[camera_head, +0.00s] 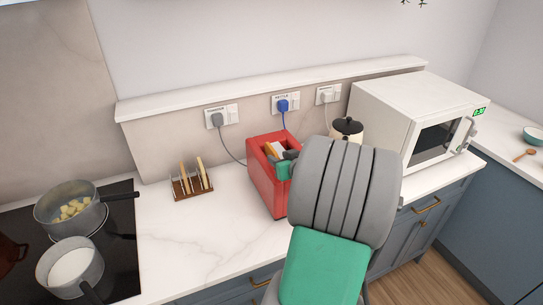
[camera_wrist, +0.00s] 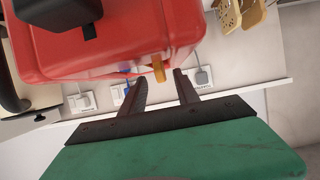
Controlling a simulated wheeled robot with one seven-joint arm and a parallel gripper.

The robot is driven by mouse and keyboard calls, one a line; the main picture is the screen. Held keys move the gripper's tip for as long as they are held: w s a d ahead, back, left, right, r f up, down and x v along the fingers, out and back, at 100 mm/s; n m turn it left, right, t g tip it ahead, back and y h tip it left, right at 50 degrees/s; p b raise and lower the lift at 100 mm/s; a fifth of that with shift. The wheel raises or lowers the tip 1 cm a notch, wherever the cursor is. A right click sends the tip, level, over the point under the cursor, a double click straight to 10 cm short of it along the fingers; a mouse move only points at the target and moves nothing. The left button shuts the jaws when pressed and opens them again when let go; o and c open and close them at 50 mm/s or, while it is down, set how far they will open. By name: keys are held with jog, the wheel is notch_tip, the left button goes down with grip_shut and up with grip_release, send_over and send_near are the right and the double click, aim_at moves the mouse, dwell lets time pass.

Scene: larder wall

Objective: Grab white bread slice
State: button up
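A red toaster (camera_head: 262,176) stands on the counter. A tan-edged bread slice (camera_head: 269,150) sticks up from its top beside my gripper (camera_head: 281,154). In the wrist view, the toaster (camera_wrist: 110,45) fills the upper left, and the slice's narrow end (camera_wrist: 158,70) shows between the two dark fingertips of my gripper (camera_wrist: 159,78). The fingers are apart with gaps on both sides of the slice, so my gripper is open. I cannot tell whether this slice is the white bread. My arm hides part of the toaster in the head view.
A wooden rack (camera_head: 192,187) with bread slices stands left of the toaster. Two pots, one with yellow chunks (camera_head: 71,208) and one with white contents (camera_head: 70,266), stand on the hob. A kettle (camera_head: 347,130) and microwave (camera_head: 412,120) are right. Counter between hob and toaster is mostly clear.

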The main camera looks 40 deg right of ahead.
jog(key=shift+w+d+f, duration=0.15)
jog(key=shift+w+f, duration=0.1)
jog(key=shift+w, duration=0.35)
jog(key=shift+s, duration=0.1)
jog(key=shift+c, duration=0.3)
grip_shut()
